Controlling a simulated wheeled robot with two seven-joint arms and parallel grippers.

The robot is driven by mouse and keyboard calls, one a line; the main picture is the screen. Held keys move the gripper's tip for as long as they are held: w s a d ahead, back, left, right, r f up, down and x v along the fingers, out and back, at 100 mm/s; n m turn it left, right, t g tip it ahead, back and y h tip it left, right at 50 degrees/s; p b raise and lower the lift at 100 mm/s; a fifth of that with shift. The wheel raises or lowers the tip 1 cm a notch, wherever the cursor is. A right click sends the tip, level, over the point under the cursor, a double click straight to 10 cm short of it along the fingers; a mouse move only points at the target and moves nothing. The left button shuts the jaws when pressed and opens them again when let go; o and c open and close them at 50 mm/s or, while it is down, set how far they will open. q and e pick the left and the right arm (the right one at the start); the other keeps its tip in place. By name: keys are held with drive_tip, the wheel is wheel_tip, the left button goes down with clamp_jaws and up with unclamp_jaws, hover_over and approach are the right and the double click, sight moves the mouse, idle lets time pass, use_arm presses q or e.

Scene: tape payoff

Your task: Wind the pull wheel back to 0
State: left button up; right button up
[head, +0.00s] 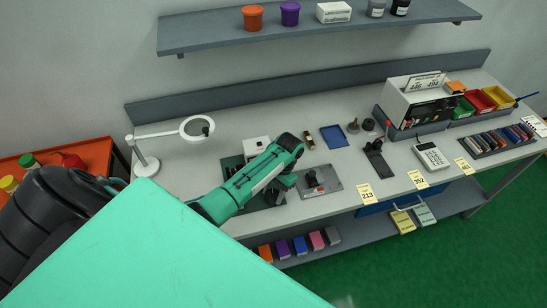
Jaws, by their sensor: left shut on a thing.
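My left arm reaches in from the left over the bench. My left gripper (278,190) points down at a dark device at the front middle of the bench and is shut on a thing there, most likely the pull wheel. The forearm and wrist hide the wheel, its scale and the fingertips, so I cannot tell the wheel's reading. A white box (257,145) and part of a dark green base (232,163) show behind the arm. My right gripper is not in view.
A grey plate with a black knob (318,182) lies close right of the gripper. A ring magnifier lamp (197,128) stands left. A blue tray (334,136), a black stand (378,157), a calculator (431,156) and a white-fronted box (413,101) lie right.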

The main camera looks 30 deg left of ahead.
use_arm(q)
drive_tip(key=shift+n+h, duration=0.4)
drive_tip(key=shift+n, duration=0.7)
drive_tip(key=o, duration=1)
drive_tip(key=shift+w+r, duration=0.1)
drive_tip(key=shift+w+r, duration=0.15)
drive_tip(key=shift+r, duration=0.15)
drive_tip(key=v, duration=1.3)
